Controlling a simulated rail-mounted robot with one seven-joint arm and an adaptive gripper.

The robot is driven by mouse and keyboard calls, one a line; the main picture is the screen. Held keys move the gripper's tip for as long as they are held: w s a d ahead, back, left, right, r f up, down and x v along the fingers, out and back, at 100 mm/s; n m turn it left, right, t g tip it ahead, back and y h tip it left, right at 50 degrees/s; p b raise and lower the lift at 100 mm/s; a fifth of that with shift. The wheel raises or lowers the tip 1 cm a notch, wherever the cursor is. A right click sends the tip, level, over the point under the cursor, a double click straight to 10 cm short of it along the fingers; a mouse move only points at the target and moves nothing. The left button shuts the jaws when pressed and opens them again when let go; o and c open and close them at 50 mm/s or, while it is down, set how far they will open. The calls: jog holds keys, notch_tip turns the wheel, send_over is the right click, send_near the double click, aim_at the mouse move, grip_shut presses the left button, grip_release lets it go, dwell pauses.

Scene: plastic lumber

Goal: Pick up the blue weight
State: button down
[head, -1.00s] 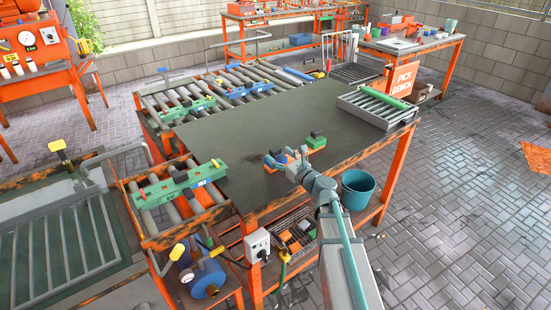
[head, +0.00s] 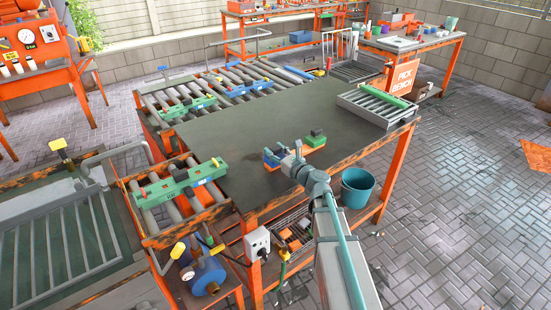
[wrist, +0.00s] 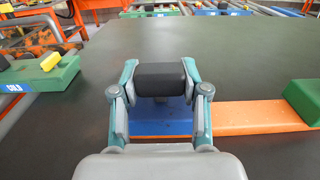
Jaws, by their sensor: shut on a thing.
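The blue weight (head: 271,157) is at the near part of the dark bench top, left of my gripper in the head view. In the wrist view its blue body (wrist: 160,124) shows below a dark grey block (wrist: 160,78), which looks like its handle. My gripper (wrist: 160,84) is shut on that dark block, with one finger at each end. The gripper also shows in the head view (head: 286,156), hiding part of the weight. I cannot tell whether the weight touches the surface below.
A green weight (head: 315,138) with a dark top stands close by, at the right. An orange strip (wrist: 255,116) lies beside the blue weight. A green block (wrist: 38,82) is at left in the wrist view. The bench top (head: 265,118) is clear beyond; a roller tray (head: 378,106) sits at its far right.

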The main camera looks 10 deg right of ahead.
aim_at(275, 147)
jog(key=shift+r, duration=0.2)
jog(key=shift+r, duration=1.45)
jog(key=s+d+r+b, duration=0.2)
jog(key=s+d+r, duration=0.1)
jog(key=s+r, duration=0.5)
jog(key=s, duration=0.3)
jog(key=shift+s+d+r+b, duration=0.15)
jog(key=shift+d+r+b, duration=0.15)
jog(key=shift+b, duration=0.1)
jog(key=shift+b, duration=0.5)
jog(key=b, duration=0.3)
jog(key=shift+s+d+r+b, duration=0.15)
jog(key=shift+s+b, duration=0.2)
jog(key=shift+s, duration=0.05)
